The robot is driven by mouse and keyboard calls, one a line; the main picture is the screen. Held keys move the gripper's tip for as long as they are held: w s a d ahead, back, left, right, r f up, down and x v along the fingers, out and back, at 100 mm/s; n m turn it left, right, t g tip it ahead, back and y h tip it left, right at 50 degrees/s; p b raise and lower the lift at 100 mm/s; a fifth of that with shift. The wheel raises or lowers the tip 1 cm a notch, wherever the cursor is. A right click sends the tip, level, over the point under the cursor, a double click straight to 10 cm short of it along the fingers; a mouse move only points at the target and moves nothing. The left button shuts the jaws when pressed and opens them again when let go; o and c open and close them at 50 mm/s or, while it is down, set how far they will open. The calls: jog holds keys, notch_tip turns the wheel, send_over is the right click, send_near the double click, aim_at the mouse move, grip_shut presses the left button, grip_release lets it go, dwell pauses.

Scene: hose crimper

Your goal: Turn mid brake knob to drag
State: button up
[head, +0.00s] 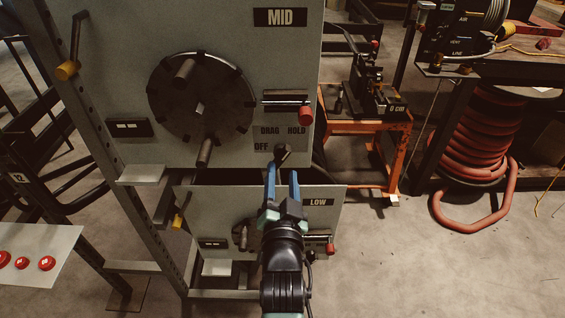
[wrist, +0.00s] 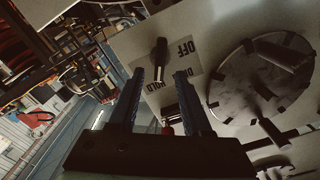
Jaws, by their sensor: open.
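The mid brake knob (head: 281,154) is a small black knob with a bar handle, on the upper grey panel below the MID sign. Its label plate (head: 264,136) reads OFF at the left, DRAG at upper middle and HOLD at upper right. I cannot tell for sure which label the knob points to. My gripper (head: 282,170) has blue fingers, open, pointing at the knob from the near side. In the wrist view the knob (wrist: 161,55) shows between and beyond the open fingertips (wrist: 160,74), apparently apart from them. Nothing is held.
A large dark reel disc (head: 202,97) with protruding handles is left of the knob. A red-ended lever (head: 305,115) sits just above right. The LOW panel (head: 330,212) is below my gripper. An orange stand (head: 370,128) and coiled red hose (head: 480,140) stand right.

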aim_at(282, 160)
jog(key=shift+w, duration=1.95)
grip_shut()
